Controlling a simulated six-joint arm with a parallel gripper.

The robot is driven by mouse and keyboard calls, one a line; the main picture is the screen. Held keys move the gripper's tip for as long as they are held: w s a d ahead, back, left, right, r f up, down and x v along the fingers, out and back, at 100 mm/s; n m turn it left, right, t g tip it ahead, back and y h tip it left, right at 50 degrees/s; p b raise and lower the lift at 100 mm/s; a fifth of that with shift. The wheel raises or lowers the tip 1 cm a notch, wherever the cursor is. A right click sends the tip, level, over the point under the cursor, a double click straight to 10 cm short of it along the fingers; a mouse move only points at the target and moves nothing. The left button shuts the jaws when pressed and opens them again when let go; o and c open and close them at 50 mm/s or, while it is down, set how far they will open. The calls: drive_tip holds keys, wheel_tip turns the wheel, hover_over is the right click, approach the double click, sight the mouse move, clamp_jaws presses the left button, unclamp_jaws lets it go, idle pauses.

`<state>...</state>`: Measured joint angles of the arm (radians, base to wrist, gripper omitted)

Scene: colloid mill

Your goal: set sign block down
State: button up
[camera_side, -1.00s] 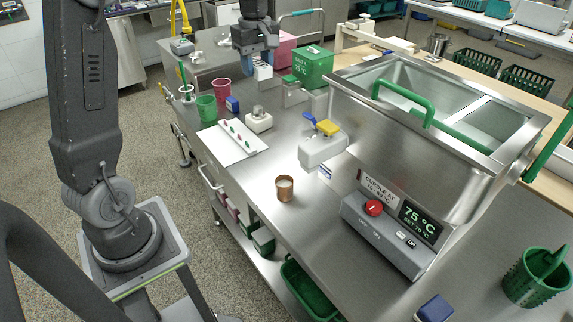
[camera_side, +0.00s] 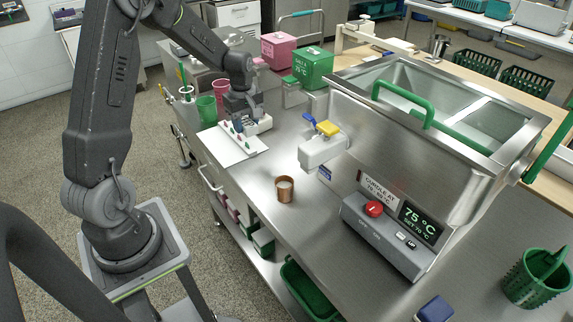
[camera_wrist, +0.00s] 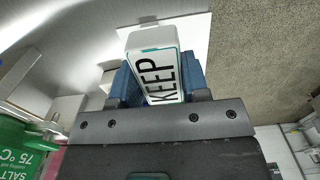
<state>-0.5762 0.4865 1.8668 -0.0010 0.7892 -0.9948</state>
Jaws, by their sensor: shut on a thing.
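The sign block (camera_wrist: 160,72) is white with a teal edge and black letters reading KEEP; it fills the middle of the wrist view. My gripper (camera_side: 240,124) is shut on it, with a blue finger on each side. In the side view my gripper is low at the far left part of the steel bench, by the white board (camera_side: 232,152) with several small coloured pieces. The block is mostly hidden there by my fingers, and I cannot tell whether it touches the surface.
A white fixture (camera_side: 264,125) is close beside my gripper. A green cup (camera_side: 206,108) and pink cup (camera_side: 221,89) stand left of it. A copper cup (camera_side: 284,189) and the steel tank (camera_side: 345,140) are to the right. Bench between is clear.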

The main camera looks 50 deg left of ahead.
hover_over(287, 165)
wheel_tip(287, 165, down, 7)
drive_tip(key=shift+s+f, duration=0.1)
drive_tip(key=shift+f, duration=2.05)
drive_tip(key=shift+f, duration=0.1)
drive_tip(key=o, duration=0.9)
drive_tip(key=shift+o, duration=0.2)
